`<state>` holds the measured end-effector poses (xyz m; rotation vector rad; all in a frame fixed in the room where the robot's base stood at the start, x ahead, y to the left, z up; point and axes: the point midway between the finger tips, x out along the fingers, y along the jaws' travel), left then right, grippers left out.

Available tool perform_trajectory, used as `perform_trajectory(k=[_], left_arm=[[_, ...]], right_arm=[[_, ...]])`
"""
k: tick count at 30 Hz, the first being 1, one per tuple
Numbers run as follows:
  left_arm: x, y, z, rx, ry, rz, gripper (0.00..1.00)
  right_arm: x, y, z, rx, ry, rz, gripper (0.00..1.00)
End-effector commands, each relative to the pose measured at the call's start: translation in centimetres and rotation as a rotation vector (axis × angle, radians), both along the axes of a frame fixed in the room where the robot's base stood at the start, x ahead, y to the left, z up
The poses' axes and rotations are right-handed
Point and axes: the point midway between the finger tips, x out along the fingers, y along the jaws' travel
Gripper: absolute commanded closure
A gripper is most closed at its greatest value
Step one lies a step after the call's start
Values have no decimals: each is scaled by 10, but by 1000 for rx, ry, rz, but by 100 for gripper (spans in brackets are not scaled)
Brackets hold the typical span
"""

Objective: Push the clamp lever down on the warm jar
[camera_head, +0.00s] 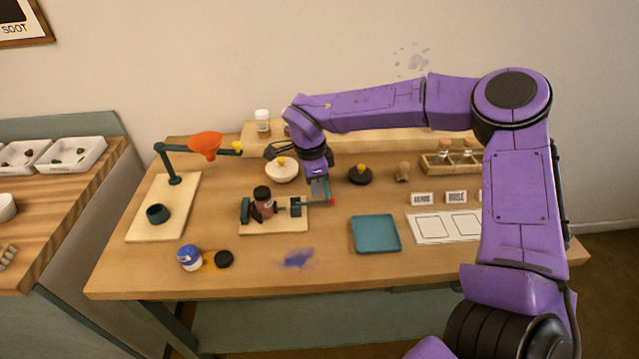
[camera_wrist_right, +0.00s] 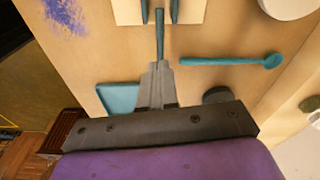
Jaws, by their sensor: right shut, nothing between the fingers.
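A reddish-brown jar with a black lid (camera_head: 263,204) stands upright between the teal jaws of a clamp on a pale board (camera_head: 290,224). The clamp's teal lever (camera_head: 316,203) reaches right, roughly level, to a red tip (camera_head: 331,202). My right gripper (camera_head: 319,190) is shut and empty, pointing down close over the lever. In the right wrist view, the shut fingertips (camera_wrist_right: 158,64) overlap the near end of a teal bar (camera_wrist_right: 160,35) of the clamp; I cannot tell whether they touch. The jar is out of that view. My left gripper is not in view.
A teal tray (camera_head: 376,234) lies to the right. A white bowl (camera_head: 281,171) and a black knobbed lid (camera_head: 360,176) stand behind. An orange lamp (camera_head: 205,144) is at left. A teal round-ended tool (camera_wrist_right: 230,61) lies near the fingers. Blue powder (camera_head: 298,258) lies in front.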

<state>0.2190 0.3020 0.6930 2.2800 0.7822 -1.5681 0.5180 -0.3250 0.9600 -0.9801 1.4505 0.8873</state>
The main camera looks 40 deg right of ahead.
Motion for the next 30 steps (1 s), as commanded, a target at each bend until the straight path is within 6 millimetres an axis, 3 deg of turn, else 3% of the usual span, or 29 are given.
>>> perform_trajectory(k=[5, 12, 21, 25, 30], left_arm=[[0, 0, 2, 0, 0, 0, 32], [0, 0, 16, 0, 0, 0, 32], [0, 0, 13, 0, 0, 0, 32], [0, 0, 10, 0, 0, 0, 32], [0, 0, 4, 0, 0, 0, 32]], right_arm=[[1, 2, 2, -1, 0, 1, 100], [11, 28, 12, -1, 0, 3, 100], [12, 28, 13, -1, -2, 0, 100], [13, 30, 29, -1, -4, 0, 100], [14, 35, 67, -1, -5, 0, 100]])
